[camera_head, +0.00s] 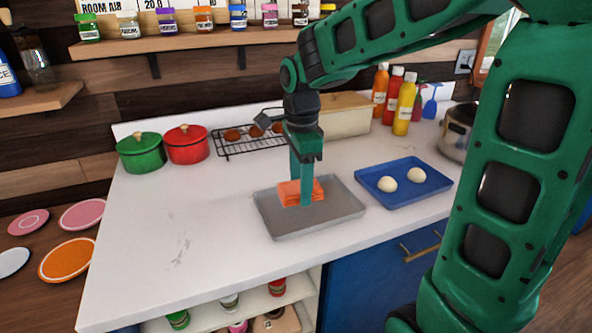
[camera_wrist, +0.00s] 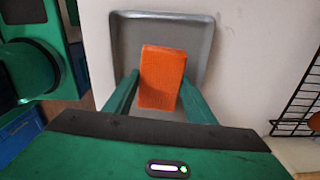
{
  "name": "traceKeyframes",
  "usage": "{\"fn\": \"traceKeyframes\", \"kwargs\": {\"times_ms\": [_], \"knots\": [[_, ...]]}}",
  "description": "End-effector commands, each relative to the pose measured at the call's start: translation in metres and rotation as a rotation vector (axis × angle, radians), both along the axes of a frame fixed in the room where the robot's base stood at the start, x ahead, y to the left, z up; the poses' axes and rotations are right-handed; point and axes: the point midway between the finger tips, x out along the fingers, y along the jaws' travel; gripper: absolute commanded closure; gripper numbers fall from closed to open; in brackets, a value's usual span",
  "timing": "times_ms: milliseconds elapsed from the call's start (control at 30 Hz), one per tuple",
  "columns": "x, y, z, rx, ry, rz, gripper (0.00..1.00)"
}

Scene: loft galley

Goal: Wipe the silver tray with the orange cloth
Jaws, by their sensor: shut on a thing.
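The silver tray (camera_head: 340,205) lies flat on the white counter, and it also shows in the wrist view (camera_wrist: 196,42). The orange cloth (camera_head: 289,193) is a folded block inside the tray, left of its middle in the head view. In the wrist view the cloth (camera_wrist: 161,78) sits between the two green fingers. My gripper (camera_head: 303,200) points down over the tray and is shut on the cloth; it also shows in the wrist view (camera_wrist: 160,88). I cannot tell whether the cloth touches the tray floor.
A blue tray (camera_head: 425,203) with two pale dough balls (camera_head: 388,183) lies right of the silver tray. Behind are a wire rack (camera_head: 225,151), a beige bin (camera_head: 345,116) and several bottles (camera_head: 404,104). Green (camera_head: 140,153) and red (camera_head: 187,145) pots stand at left. The counter's front left is clear.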

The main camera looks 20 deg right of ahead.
Motion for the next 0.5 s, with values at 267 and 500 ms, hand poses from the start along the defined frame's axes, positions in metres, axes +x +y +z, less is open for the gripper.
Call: {"fn": "traceKeyframes", "kwargs": {"times_ms": [267, 500], "knots": [[0.001, -0.004, 0.026, 0.001, -0.002, -0.006, 0.71], [0.000, -0.007, 0.041, 0.001, -0.001, -0.010, 0.71]]}}
